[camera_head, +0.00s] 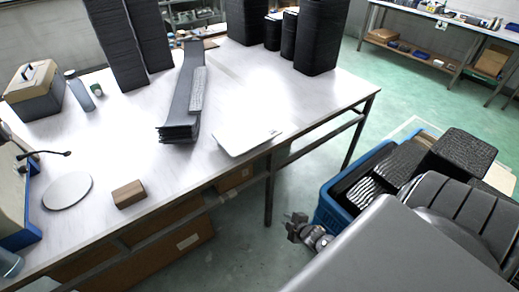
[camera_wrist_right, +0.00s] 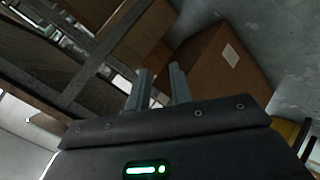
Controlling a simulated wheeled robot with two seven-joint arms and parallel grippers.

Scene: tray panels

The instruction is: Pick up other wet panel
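No panel is marked as wet, so I cannot tell which one is meant. A long stack of dark grey panels (camera_head: 182,100) lies on the table. A thin white panel (camera_head: 246,134) lies at the table's front edge. Tall stacks of black panels stand at the back left (camera_head: 116,45) and back right (camera_head: 318,38). My right gripper (camera_head: 302,230) is low in front of the table, left of the blue crate and apart from the panels. In the right wrist view its fingers (camera_wrist_right: 160,85) are apart with nothing between them. My left gripper is out of view.
The blue crate (camera_head: 326,208) holds dark textured blocks and is partly hidden by my right arm. The table (camera_head: 120,165) bears a toolbox (camera_head: 35,92), a round grey disc (camera_head: 68,191) and a brown block (camera_head: 128,194). Cardboard boxes (camera_wrist_right: 222,65) sit below it.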

